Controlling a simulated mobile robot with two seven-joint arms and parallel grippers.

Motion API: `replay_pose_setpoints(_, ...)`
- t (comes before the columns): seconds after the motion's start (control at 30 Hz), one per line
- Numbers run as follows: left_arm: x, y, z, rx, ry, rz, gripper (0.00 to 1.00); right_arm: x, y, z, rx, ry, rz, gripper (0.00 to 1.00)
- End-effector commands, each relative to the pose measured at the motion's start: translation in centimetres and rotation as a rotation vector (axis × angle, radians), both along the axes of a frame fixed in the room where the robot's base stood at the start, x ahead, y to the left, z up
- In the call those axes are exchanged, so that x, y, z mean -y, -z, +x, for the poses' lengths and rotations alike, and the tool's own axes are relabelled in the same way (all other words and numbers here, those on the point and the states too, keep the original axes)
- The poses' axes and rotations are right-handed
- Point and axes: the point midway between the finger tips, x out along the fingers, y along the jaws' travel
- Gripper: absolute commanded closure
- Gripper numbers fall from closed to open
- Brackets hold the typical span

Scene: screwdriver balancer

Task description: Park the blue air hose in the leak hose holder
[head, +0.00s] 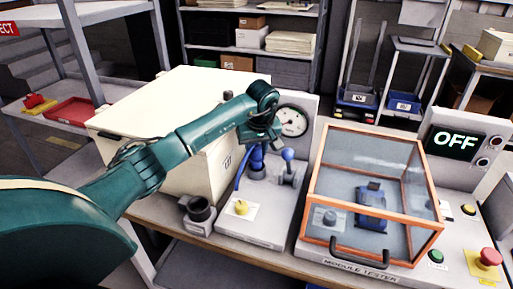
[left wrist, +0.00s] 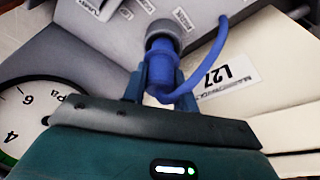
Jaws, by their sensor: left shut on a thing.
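The blue air hose (head: 240,172) hangs in a curve at the gauge panel; in the left wrist view it loops off to the upper right (left wrist: 213,58). My left gripper (head: 259,143) is shut on its blue end piece (left wrist: 160,72), which stands between the two fingers. The end piece meets a grey round fitting (left wrist: 163,35); whether it is seated there or only touching, I cannot tell. A dark open cup (head: 199,207) on a grey base stands left of the panel and looks empty. No readable label shows which part is the leak hose holder. My right gripper is out of view.
A pressure gauge (head: 292,121) sits behind the gripper. A blue-ball lever (head: 288,155) stands close on the right, a yellow knob (head: 241,207) in front. A large cream box (head: 150,112) is at left, the orange-framed tester cover (head: 318,190) at right.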

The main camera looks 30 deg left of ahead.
Motion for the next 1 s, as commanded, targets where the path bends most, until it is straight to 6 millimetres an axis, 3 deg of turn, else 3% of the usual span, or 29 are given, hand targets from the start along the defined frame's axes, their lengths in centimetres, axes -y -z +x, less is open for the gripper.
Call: replay_pose_setpoints(1.0, 0.0, 2.4, 0.0, 0.001, -0.001, -0.001, 0.96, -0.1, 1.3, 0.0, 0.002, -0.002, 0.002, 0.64)
